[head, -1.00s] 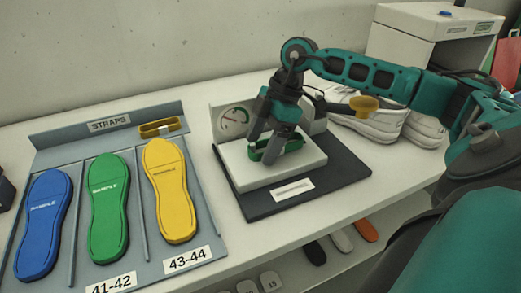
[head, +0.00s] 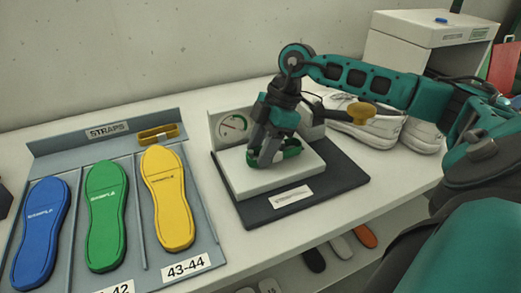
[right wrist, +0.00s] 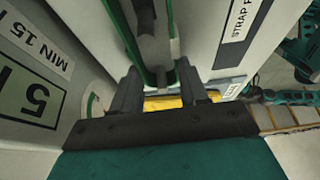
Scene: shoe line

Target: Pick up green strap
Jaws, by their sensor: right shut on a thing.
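The green strap (head: 291,152) is a small looped band on the white block (head: 303,166) of the gauge device in the head view. My right gripper (head: 264,158) points down at it, with its fingers closed on the left part of the strap. In the right wrist view the strap (right wrist: 124,34) shows as a green-edged loop running to between the fingertips of my right gripper (right wrist: 163,82). The fingers partly hide the strap. I cannot tell whether it is clear of the block. My left gripper is not in view.
The straps tray (head: 133,190) at left holds blue, green and yellow sample insoles and a yellow strap (head: 158,134). A gauge (head: 232,127) stands behind the block. White shoes (head: 372,130) and a white box (head: 425,45) stand behind my right arm.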

